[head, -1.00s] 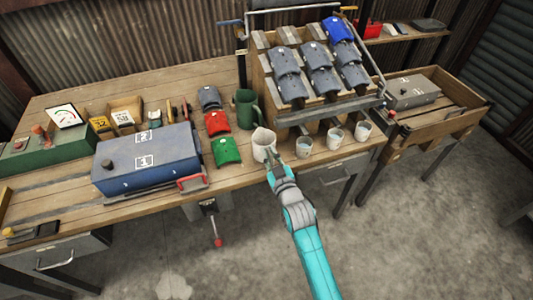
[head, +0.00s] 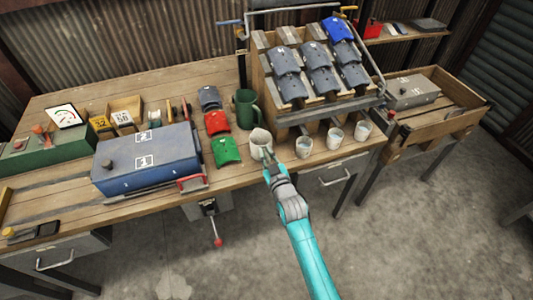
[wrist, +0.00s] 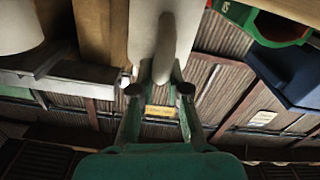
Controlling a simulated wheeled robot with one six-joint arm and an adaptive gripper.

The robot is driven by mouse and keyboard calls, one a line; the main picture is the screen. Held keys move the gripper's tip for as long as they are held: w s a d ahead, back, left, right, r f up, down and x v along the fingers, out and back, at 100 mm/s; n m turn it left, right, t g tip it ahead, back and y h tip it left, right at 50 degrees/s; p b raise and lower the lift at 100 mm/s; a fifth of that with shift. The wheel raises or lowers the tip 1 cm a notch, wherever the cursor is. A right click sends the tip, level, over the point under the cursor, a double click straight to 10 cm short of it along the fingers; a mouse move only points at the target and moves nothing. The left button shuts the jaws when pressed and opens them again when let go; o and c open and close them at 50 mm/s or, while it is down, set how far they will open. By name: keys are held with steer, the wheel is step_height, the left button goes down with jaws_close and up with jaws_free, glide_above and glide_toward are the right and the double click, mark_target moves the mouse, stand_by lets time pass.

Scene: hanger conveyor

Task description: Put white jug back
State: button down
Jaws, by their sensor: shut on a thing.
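The white jug (head: 259,139) is near the front edge of the wooden workbench, just in front of a dark green jug (head: 246,108). My gripper (head: 268,160) is at the jug's near side. In the wrist view my gripper (wrist: 160,90) is shut on the handle of the white jug (wrist: 150,30), which fills the upper middle. I cannot tell whether the jug's base touches the bench.
Several white cups (head: 304,145) stand in a row to the right, below a rack (head: 262,70) of grey and blue curved parts. Red (head: 216,122) and green (head: 226,152) curved parts and a blue box (head: 147,165) lie to the left.

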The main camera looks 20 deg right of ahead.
steer(key=c, duration=1.2)
jaws_free()
steer(key=shift+o, duration=0.2)
steer(key=s, duration=1.2)
steer(key=shift+r, duration=0.25)
steer(key=shift+s+a, duration=0.1)
steer(key=s+f+m+g, duration=0.1)
steer(key=s+f, duration=0.2)
steer(key=s, duration=1.7)
steer(key=s+r+g, duration=0.1)
steer(key=s+r, duration=0.3)
steer(key=s, duration=0.6)
steer(key=s+a+r+m+g, duration=0.1)
steer(key=s+r, duration=0.3)
steer(key=s, duration=0.6)
steer(key=shift+s+r, duration=0.2)
steer(key=shift+s, duration=0.2)
